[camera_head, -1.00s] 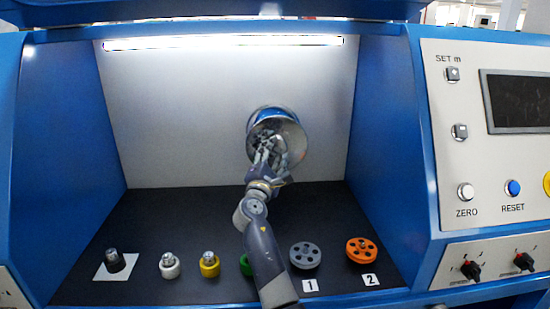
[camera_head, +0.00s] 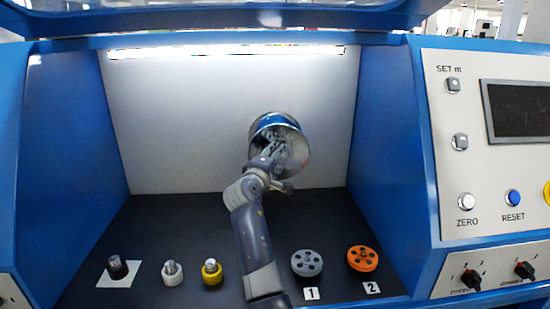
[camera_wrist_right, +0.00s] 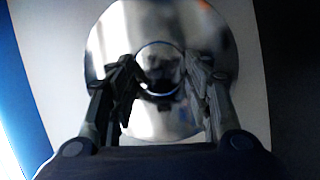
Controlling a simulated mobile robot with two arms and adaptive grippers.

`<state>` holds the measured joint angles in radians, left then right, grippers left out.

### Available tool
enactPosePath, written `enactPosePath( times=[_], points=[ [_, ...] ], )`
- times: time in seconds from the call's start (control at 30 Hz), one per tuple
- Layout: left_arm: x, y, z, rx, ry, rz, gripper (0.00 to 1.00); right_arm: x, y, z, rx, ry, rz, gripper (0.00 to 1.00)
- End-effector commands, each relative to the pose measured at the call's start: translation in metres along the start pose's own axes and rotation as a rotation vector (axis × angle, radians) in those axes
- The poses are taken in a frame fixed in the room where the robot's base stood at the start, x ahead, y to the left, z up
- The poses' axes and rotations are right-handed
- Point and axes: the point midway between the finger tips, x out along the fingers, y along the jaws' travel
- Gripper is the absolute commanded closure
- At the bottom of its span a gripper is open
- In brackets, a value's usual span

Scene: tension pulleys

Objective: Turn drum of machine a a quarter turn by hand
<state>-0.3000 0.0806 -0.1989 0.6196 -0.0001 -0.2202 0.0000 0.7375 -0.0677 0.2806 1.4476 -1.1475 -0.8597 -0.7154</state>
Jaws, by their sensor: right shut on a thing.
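The drum (camera_head: 298,153) is a shiny silver disc with a blue rim, mounted on the back wall of the blue machine's bay. It fills the middle of the right wrist view (camera_wrist_right: 128,32), with a round hub (camera_wrist_right: 160,52) at its centre. My right gripper (camera_head: 274,148) reaches up to the drum's face from below. In the wrist view its two dark fingers (camera_wrist_right: 163,85) stand on either side of the hub, shut on the drum's central part. The exact contact is blurred. My left gripper is not in view.
On the dark bay floor stand a black piece (camera_head: 117,267) on a white card, a white piece (camera_head: 172,273), a yellow piece (camera_head: 211,272), a grey pulley (camera_head: 307,263) and an orange pulley (camera_head: 362,258). A control panel (camera_head: 480,170) is at right.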

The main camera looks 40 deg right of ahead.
Motion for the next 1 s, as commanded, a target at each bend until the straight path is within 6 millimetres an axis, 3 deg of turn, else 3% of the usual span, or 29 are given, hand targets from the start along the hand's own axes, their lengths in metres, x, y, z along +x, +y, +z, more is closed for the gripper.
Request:
enactPosePath(
  times=[0.63,0.67,0.73,1.0],
  points=[
    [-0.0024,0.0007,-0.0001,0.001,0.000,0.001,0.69,0.0003,0.0003,0.0010,0.048,-0.002,-0.020,0.97],
    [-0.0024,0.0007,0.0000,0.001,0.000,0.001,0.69,0.0003,0.0003,0.0010,0.047,-0.002,-0.020,0.50],
    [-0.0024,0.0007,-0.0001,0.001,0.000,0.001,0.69,0.0003,0.0003,0.0009,0.047,-0.002,-0.020,0.34],
    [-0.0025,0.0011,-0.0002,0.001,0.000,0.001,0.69,0.0002,0.0004,0.0006,0.046,-0.001,-0.019,0.34]
  ],
)
